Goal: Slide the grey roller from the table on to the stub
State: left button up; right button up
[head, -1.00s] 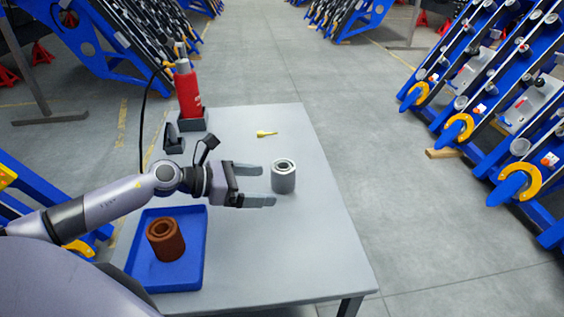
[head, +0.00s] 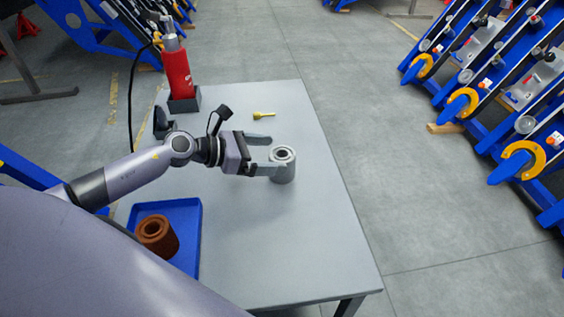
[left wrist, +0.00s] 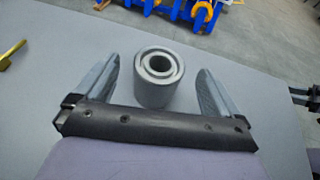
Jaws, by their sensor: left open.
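The grey roller (head: 284,165) stands upright on the grey table (head: 300,255), its bored end facing up. My left gripper (head: 268,154) is open, coming in from the left. In the left wrist view, the roller (left wrist: 158,78) stands between and a little beyond the two spread fingers (left wrist: 160,90), with a gap on each side. In the head view the near finger overlaps the roller's left edge. I cannot make out for certain which part is the stub.
A blue tray (head: 190,220) holds a rusty brown roller (head: 156,236) at the table's near left. Blue racks (head: 470,101) stand right, beyond open floor.

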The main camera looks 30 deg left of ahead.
aim_at(288, 153)
pick_arm(q)
jog(key=shift+x, duration=2)
jog(key=c, duration=1.5)
jog(key=shift+r, duration=0.15)
